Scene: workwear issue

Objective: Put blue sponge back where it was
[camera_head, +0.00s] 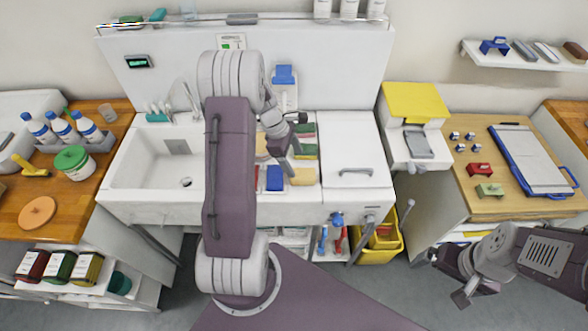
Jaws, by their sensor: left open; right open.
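A blue block that looks like the blue sponge (274,178) lies at the front of a group of coloured blocks on the sink unit, right of the basin. My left gripper (296,143) is open above this group, behind and to the right of the blue block. It hides part of the group, and my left arm covers the area to the left. I see nothing between its fingers. My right gripper (440,279) is open and empty at the lower right, over the floor.
The white sink basin (145,170) is at left, with a tap behind. A white lidded unit (352,178) stands right of the blocks. A yellow-topped dispenser (414,102) and a wooden table (465,190) are further right. Bottles (62,128) stand on the left counter.

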